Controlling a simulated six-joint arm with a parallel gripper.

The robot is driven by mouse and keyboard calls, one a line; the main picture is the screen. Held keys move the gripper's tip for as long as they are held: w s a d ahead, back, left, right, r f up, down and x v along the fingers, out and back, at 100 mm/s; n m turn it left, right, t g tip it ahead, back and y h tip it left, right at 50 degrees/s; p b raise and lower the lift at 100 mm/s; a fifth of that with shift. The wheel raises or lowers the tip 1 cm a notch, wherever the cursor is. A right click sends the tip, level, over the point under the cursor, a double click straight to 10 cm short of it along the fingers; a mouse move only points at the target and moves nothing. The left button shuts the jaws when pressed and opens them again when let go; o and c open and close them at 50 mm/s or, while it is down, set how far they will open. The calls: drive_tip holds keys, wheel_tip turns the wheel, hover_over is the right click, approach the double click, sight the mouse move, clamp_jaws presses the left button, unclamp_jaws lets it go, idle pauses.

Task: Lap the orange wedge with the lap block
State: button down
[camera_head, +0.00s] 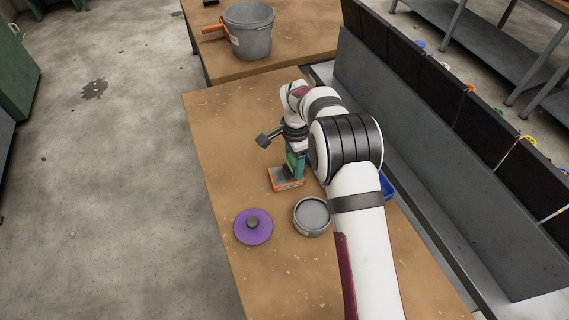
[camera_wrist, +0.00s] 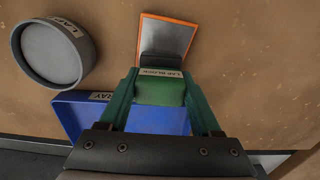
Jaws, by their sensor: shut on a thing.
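The orange wedge (camera_head: 286,184) lies on the brown bench, with an orange rim and a grey upper face. In the wrist view the wedge (camera_wrist: 168,34) is at the top centre, its near part hidden by the block. My gripper (camera_wrist: 160,95) has green fingers shut on the lap block (camera_wrist: 160,90), a green block with a label and a dark front part. In the head view my gripper (camera_head: 294,160) is right over the wedge's far side. The block's dark part overlaps the wedge's face in the wrist view; I cannot tell whether they touch.
A round grey dish (camera_head: 312,217) and a purple disc with a dark knob (camera_head: 253,227) stand nearer on the bench. A blue tray (camera_wrist: 75,112) lies beside my gripper, partly hidden by my arm. A grey bucket (camera_head: 250,35) stands on the far bench. The bench's left side is clear.

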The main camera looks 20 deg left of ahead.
drive_tip(key=shift+w+d, duration=0.5)
drive_tip(key=shift+d, duration=0.15)
drive_tip(key=shift+s+a, duration=1.1)
drive_tip(key=shift+a, duration=0.25)
drive_tip(key=shift+s+a, duration=1.1)
drive_tip(key=shift+a, duration=0.25)
drive_tip(key=shift+s+a+r, duration=0.1)
drive_tip(key=shift+a+r, duration=0.05)
drive_tip(key=shift+r, duration=0.05)
wheel_tip(320, 180, up, 8)
drive_tip(key=shift+f, duration=0.15)
